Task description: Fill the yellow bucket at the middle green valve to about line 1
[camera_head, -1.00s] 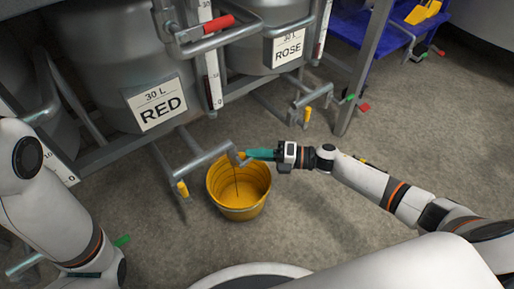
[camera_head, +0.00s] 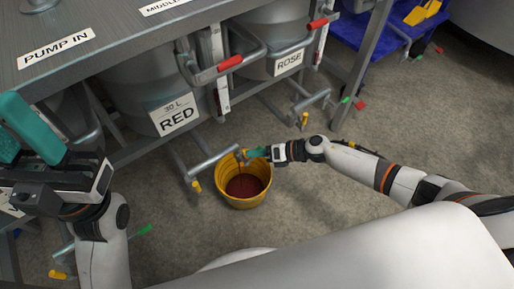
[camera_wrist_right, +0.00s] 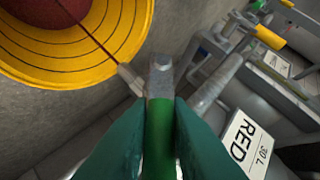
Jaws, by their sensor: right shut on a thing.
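The yellow bucket (camera_head: 243,203) stands upright on the floor under the spout of the RED tank. Dark red liquid (camera_head: 245,186) covers its bottom, and a thin red stream falls into it. In the right wrist view the bucket (camera_wrist_right: 128,50) shows several dark ring lines on its inner wall above the liquid (camera_wrist_right: 40,10); line numbers cannot be read. My right gripper (camera_head: 262,152) is shut on the green valve handle (camera_wrist_right: 160,135) at the spout, beside the bucket rim. My left gripper (camera_head: 25,130) is raised at the left, its teal fingers seen close up; their gap is unclear.
The RED tank (camera_head: 150,95) and ROSE tank (camera_head: 270,45) stand behind, under a grey bench top (camera_head: 100,45) marked PUMP IN. Yellow-handled pipes (camera_head: 304,120) stick out low. A blue shelf (camera_head: 365,35) is at the back right.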

